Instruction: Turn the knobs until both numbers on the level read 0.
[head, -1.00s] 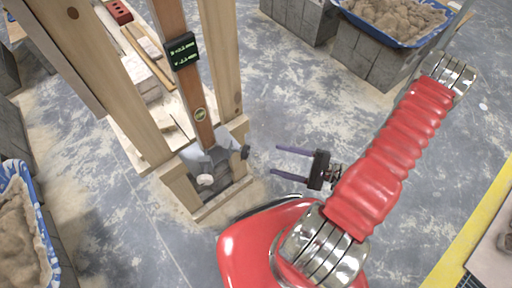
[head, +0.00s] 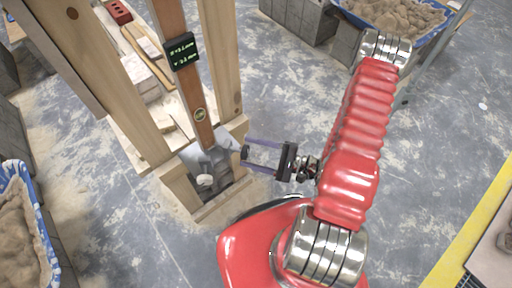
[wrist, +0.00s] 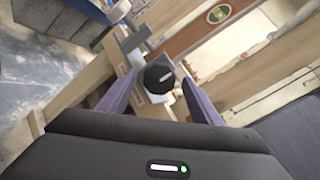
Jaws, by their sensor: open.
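The level's dark display (head: 181,50) with green digits is fixed on the brown upright post (head: 196,98). The digits are too small to read surely. A grey bracket (head: 214,158) holds the post's foot. It carries a pale knob (head: 205,180) at the front and a black knob (head: 245,152) on the right side. My gripper (head: 247,154) is open, its two purple fingers reaching left to the black knob. In the wrist view the black knob (wrist: 158,77) with a white mark lies between the fingertips; I cannot tell whether they touch it.
A wooden frame (head: 222,65) stands around the post, close to my fingers. Blue tubs of mortar stand at the left (head: 38,215) and at the back right (head: 440,38).

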